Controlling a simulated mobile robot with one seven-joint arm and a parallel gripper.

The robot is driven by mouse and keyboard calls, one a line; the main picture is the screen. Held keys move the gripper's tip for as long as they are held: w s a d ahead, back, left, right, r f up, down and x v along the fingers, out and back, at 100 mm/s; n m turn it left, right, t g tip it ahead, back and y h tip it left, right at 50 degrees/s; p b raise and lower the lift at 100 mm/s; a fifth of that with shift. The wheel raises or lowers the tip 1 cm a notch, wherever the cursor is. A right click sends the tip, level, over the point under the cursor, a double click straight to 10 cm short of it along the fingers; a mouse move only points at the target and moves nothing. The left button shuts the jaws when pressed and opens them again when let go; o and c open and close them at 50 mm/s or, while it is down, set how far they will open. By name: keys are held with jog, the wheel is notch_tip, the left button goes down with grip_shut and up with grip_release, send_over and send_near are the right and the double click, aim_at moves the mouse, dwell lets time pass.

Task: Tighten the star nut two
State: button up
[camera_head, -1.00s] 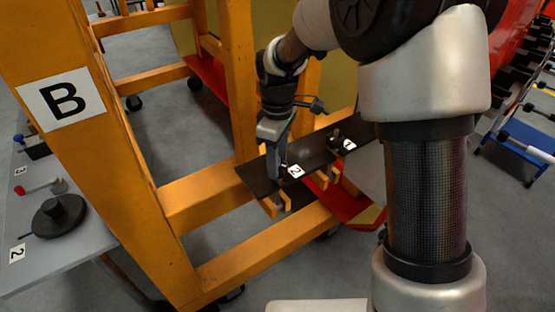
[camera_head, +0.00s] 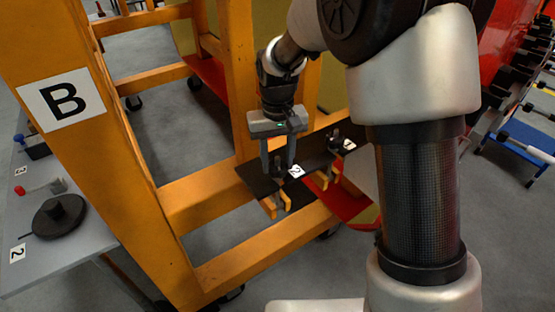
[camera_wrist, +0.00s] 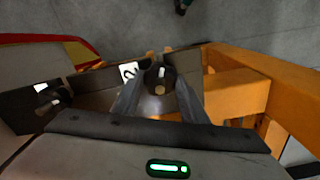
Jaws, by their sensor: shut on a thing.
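Star nut two (camera_head: 278,170) is a dark knob on the dark plate (camera_head: 254,183), beside the white label "2" (camera_head: 296,171). My gripper (camera_head: 278,163) points down at it from above, with one finger on each side. In the wrist view the nut (camera_wrist: 160,76) is a round dark knob with a light stud end, between the two grey fingertips (camera_wrist: 158,88). My gripper is shut on the nut. The fingers hide parts of its sides.
A second dark knob (camera_head: 336,136) stands on the plate to the right, by another label. The orange frame (camera_head: 225,195) surrounds the plate at left and front. A grey table (camera_head: 60,255) with several parts stands at far left.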

jog(key=m, duration=0.6)
jog(key=shift+m+p, duration=0.3)
jog(key=m+p, duration=0.1)
jog(key=m, duration=0.4)
dwell(0.4)
jog(key=o, duration=1)
jog(key=shift+o, duration=0.2)
notch_tip(320, 180, up, 18)
jog(key=shift+f+p, duration=0.25)
jog(key=shift+p, duration=0.05)
